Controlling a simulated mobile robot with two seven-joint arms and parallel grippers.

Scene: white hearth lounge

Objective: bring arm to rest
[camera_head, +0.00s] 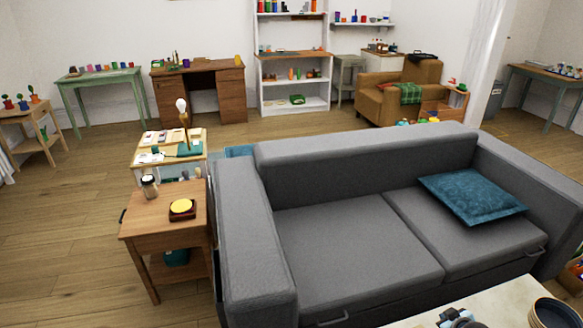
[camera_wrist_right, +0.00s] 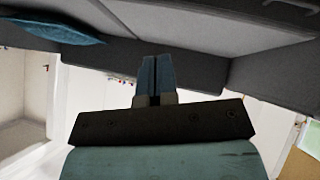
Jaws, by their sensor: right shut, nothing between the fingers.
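My right gripper (camera_head: 456,318) shows only in part at the bottom edge of the head view, in front of the grey sofa. In the right wrist view its two fingers (camera_wrist_right: 153,75) lie together, shut and empty. The grey sofa (camera_head: 350,240) fills the right half of the head view and also shows upside down in the wrist view (camera_wrist_right: 210,60). My left gripper is not in view.
A blue cushion (camera_head: 472,195) lies on the sofa. A wooden side table (camera_head: 150,222) stands left of it, with a jar and a yellow-topped dark item. A pale surface (camera_head: 500,300) is at the bottom right. The floor (camera_head: 60,220) at left is clear.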

